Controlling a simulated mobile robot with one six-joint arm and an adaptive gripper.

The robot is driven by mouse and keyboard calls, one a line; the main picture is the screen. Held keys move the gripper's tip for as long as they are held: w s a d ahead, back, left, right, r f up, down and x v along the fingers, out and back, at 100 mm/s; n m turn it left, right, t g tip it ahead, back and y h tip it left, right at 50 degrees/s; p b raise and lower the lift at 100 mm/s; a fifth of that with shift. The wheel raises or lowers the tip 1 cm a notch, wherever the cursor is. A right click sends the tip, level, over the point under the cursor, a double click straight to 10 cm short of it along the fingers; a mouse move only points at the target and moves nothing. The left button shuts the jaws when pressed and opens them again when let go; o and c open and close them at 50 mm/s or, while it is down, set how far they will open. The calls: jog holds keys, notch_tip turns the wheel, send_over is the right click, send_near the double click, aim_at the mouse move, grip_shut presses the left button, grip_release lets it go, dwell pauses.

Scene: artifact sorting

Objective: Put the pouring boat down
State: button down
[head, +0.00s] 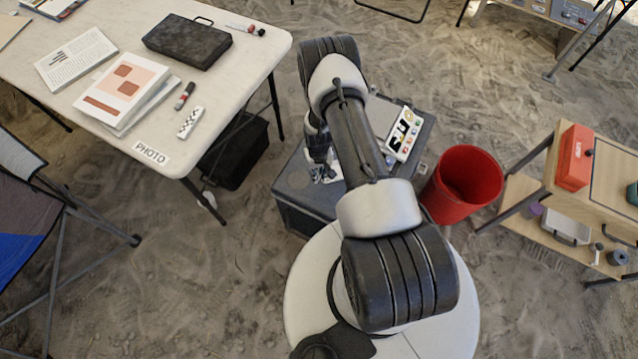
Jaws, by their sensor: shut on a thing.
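My gripper (319,154) points down over the left part of a dark grey case (300,213), partly hidden by my own arm. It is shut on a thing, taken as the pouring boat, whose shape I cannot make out. Small white and bluish shapes (327,174) show just below the fingers. I cannot tell whether they are the boat or pieces lying on the case, nor whether the held thing touches the case.
A white board with colored marks (403,134) lies at the case's right. A red bin (466,180) stands right of the case. A white table (222,107) with papers and a black case (187,42) is at left. Wooden shelves (547,190) stand at right.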

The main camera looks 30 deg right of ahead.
aim_at(319, 186)
jog(key=shift+f+b, duration=1)
jog(key=shift+f, duration=2.2)
jog(key=shift+f, duration=0.15)
jog(key=c, duration=1.6)
grip_release()
jog(key=shift+o, duration=0.2)
